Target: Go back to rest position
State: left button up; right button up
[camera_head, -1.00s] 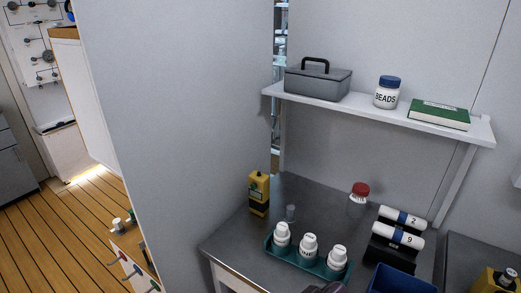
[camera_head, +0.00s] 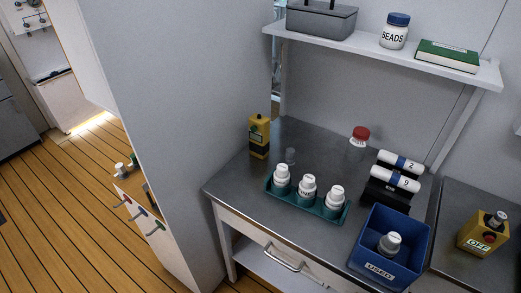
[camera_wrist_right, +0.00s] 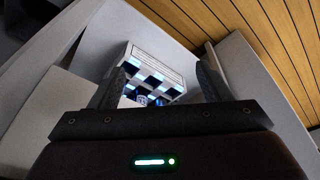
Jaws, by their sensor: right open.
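My right gripper (camera_wrist_right: 160,88) shows in the right wrist view with its two dark fingers spread apart and nothing between them. Past the fingers is a white-framed unit (camera_wrist_right: 150,75) with dark and light squares, away from the fingertips. Neither gripper shows in the head view now. There, a teal tray (camera_head: 325,212) on the grey table (camera_head: 240,185) holds three white bottles (camera_head: 307,188). A blue bin (camera_head: 365,262) marked USED has a white-capped bottle (camera_head: 389,244) in it.
A yellow device (camera_head: 259,137) and a red-capped jar (camera_head: 359,135) stand at the table's back. A black rack (camera_head: 388,192) holds two white rolls. A yellow OFF box (camera_head: 482,236) is at right. The shelf (camera_head: 440,68) holds a grey box, BEADS jar and book. Wooden floor (camera_head: 60,200) lies left.

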jog(key=s+d+f, duration=0.1)
jog(key=s+f, duration=0.3)
jog(key=f, duration=0.4)
jog(key=s+f, duration=0.3)
jog(key=f, duration=0.5)
jog(key=s+d+f+g+b, duration=0.1)
jog(key=s+d+f, duration=0.2)
jog(key=s+f, duration=0.8)
jog(key=s, duration=0.4)
jog(key=shift+s+g, duration=0.15)
jog(key=shift+g, duration=0.15)
jog(key=shift+f, duration=0.15)
